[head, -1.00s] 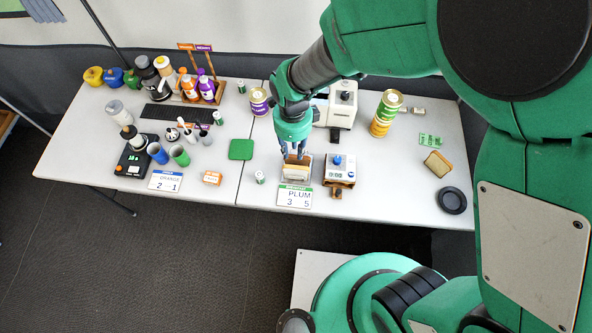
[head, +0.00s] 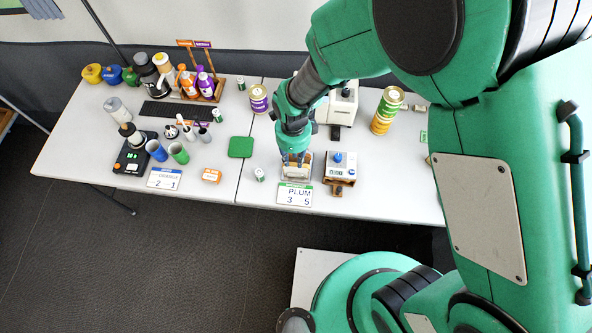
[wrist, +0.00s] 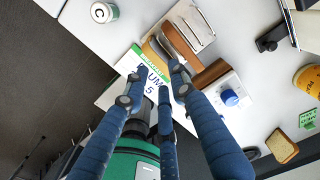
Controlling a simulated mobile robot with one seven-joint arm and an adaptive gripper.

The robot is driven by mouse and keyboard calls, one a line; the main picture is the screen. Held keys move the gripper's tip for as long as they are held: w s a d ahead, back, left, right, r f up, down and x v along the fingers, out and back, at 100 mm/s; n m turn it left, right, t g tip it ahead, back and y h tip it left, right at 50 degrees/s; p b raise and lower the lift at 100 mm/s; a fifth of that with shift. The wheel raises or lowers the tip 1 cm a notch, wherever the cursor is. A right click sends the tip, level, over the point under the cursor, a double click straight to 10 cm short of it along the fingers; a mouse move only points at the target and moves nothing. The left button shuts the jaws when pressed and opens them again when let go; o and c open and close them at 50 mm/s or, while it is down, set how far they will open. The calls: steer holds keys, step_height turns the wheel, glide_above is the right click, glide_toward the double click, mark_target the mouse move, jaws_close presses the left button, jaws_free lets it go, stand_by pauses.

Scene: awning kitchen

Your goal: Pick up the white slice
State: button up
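A small rack (wrist: 190,28) with metal plates stands behind the PLUM card.
The PLUM card (head: 294,195) lies in front of the rack. A white device with a blue knob (head: 341,166) stands close on its right. A green square (head: 241,147) and a small can (head: 259,174) are to the left. A toast slice (wrist: 282,147) lies farther right.

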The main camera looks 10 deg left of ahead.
mark_target(294, 166)
steer(key=shift+f, duration=0.35)
steer(key=shift+f+b, duration=0.6)
steer(key=shift+f, duration=2)
steer(key=c, duration=0.5)
